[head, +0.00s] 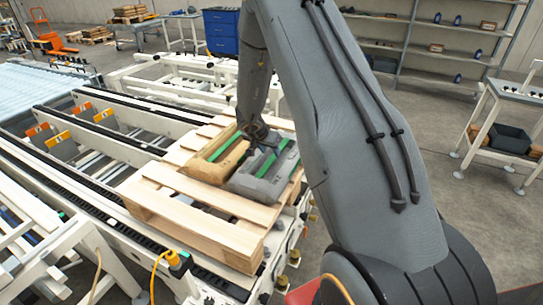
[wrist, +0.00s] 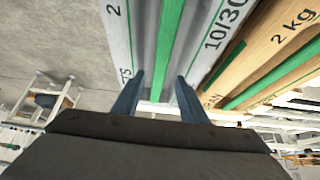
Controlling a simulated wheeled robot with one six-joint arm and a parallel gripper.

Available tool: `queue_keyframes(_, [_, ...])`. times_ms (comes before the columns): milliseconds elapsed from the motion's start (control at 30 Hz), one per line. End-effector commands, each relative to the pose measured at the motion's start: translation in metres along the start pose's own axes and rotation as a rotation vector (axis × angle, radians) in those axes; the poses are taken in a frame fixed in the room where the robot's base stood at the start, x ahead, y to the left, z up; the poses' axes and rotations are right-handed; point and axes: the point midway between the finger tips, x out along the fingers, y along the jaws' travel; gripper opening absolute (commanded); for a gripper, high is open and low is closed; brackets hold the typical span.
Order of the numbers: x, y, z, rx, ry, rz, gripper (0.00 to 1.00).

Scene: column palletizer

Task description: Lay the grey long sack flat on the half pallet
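The grey long sack (head: 266,179) lies lengthwise on the half pallet (head: 225,201), with a green stripe along it. In the wrist view the grey sack (wrist: 140,35) fills the upper middle, with printed lettering on both sides. My gripper (head: 262,143) is at its far end in the head view, partly hidden by my arm. In the wrist view my gripper (wrist: 161,82) has one blue finger on each side of the sack's raised middle strip, which fills the gap between the fingertips. The sack's underside is hidden, so full contact with the pallet cannot be seen.
A tan sack (head: 214,159) lies on the pallet just left of the grey one; it also shows in the wrist view (wrist: 285,45). The pallet's near planks are bare. A conveyor (head: 95,160) with rails runs left of the pallet. A blue cabinet (head: 221,31) and shelves (head: 438,39) stand behind.

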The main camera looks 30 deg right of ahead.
Motion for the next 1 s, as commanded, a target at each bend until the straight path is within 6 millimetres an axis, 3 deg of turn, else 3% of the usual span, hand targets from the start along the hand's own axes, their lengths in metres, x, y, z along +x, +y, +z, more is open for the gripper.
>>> queue_keyframes(200, [-0.040,-0.001,-0.001,-0.001,0.002,-0.001,0.39])
queue_keyframes(467, [-0.065,-0.001,0.000,-0.002,0.001,-0.003,0.39])
queue_keyframes(567, [-0.076,-0.006,-0.002,-0.021,0.009,-0.037,0.39])
queue_keyframes(700, [-0.112,-0.024,0.000,-0.100,0.021,-0.167,0.39])
queue_keyframes(867, [-0.174,-0.038,0.031,-0.252,-0.029,-0.351,0.39])
queue_keyframes(1000, [-0.224,-0.025,0.077,-0.405,-0.124,-0.448,0.39])
